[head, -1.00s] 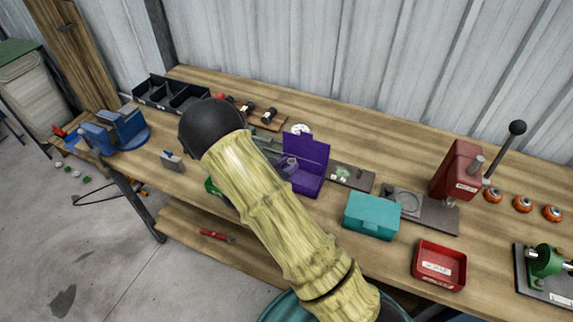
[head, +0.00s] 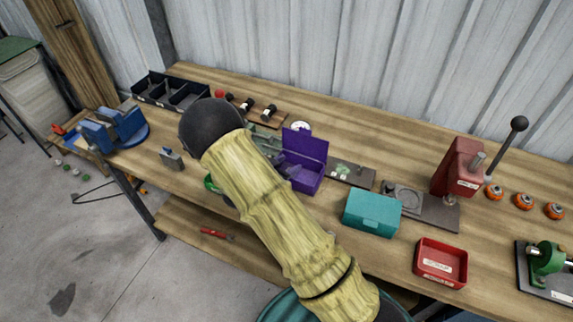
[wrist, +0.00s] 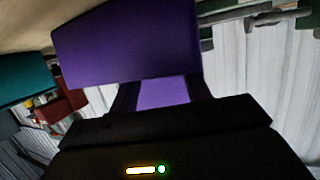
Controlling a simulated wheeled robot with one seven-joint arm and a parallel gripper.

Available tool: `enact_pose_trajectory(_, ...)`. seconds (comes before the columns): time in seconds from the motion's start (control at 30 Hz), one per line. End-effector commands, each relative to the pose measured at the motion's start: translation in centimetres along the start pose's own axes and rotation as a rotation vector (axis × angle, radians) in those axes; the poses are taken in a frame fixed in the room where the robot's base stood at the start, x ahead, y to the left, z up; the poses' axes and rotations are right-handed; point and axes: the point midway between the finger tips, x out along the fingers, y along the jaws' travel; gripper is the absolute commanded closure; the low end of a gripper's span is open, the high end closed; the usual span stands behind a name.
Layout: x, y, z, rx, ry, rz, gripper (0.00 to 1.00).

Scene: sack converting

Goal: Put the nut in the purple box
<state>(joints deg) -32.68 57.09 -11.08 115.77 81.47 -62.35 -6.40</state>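The purple box (head: 308,182) stands on the workbench with its lid (head: 305,145) raised. My gripper (head: 288,170) is at the left part of the box, partly hidden behind my arm in the head view. In the wrist view, a large purple panel of the box (wrist: 125,45) fills the upper middle. The two dark fingers of my gripper (wrist: 162,92) show apart, with only purple between them. I cannot make out the nut in either view; the box's inside is mostly hidden.
A closed teal box (head: 372,214) and a red tray (head: 441,262) stand right of the purple box. A red lever press (head: 457,172) is farther right. A black divided bin (head: 172,92) and a blue vise (head: 113,128) stand left. Bare wood (head: 400,145) lies behind.

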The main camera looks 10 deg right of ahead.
Motion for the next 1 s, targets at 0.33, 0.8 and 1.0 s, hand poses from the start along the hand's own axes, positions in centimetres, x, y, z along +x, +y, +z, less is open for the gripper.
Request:
enact_pose_trajectory(0.33, -0.7, -0.1, -1.4, 0.001, -0.001, -0.002, 0.52)
enact_pose_trajectory(0.8, -9.7, -0.1, -1.0, 0.001, -0.001, -0.003, 0.52)
enact_pose_trajectory(1.0, -12.1, 0.0, -1.1, 0.0, 0.0, -0.001, 0.52)
